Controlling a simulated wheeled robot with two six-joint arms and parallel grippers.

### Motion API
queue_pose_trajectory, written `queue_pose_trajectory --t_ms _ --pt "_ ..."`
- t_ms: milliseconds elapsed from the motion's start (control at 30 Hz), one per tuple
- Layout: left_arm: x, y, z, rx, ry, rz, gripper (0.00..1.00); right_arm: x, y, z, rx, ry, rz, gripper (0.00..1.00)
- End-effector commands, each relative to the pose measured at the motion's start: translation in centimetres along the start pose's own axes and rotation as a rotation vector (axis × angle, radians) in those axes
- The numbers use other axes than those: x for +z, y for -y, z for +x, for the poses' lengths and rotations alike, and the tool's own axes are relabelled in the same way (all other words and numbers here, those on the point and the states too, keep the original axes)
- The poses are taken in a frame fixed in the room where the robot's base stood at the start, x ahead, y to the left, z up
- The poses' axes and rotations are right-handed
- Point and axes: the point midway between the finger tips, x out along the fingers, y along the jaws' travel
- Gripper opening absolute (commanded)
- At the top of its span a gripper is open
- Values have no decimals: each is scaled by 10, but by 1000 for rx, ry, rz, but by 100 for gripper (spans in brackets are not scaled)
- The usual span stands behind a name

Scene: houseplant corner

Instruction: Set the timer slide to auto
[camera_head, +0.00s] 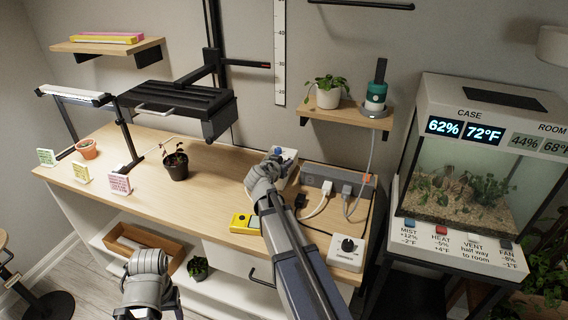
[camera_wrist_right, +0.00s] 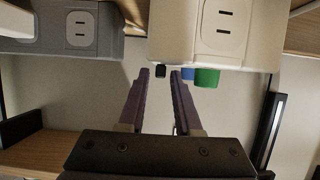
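A white box with an outlet face, which looks like the timer (camera_head: 289,154), stands at the back of the bench beside the grey power strip. In the right wrist view the timer (camera_wrist_right: 215,30) fills the upper middle. A small black slide (camera_wrist_right: 160,70), a blue part (camera_wrist_right: 188,74) and a green part (camera_wrist_right: 207,78) show at its lower edge. My right gripper (camera_wrist_right: 160,73) is open a little and empty, its fingertips on either side of the black slide in the picture. Contact cannot be told. My left gripper (camera_head: 149,262) is low at the front, its fingers not clear.
A grey power strip (camera_head: 325,178) with plugs and cords lies right of the timer. A white box with a black dial (camera_head: 347,246) is at the bench's front right. A yellow device (camera_head: 244,223) and a potted seedling (camera_head: 176,165) stand left. A shelf (camera_head: 345,119) hangs above.

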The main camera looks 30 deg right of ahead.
Motion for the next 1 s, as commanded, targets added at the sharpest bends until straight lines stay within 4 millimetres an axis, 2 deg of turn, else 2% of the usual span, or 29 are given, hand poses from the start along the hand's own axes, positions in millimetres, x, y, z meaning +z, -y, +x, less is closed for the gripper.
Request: queue_pose_trajectory --t_ms 33,267,1000 --pt "0 0 0 0 0 0 63 0 0 0 0 0 0 26" --pt "0 0 0 0 0 0 63 0 0 0 0 0 0 0" --pt "0 0 0 0 0 0 63 0 0 0 0 0 0 0"
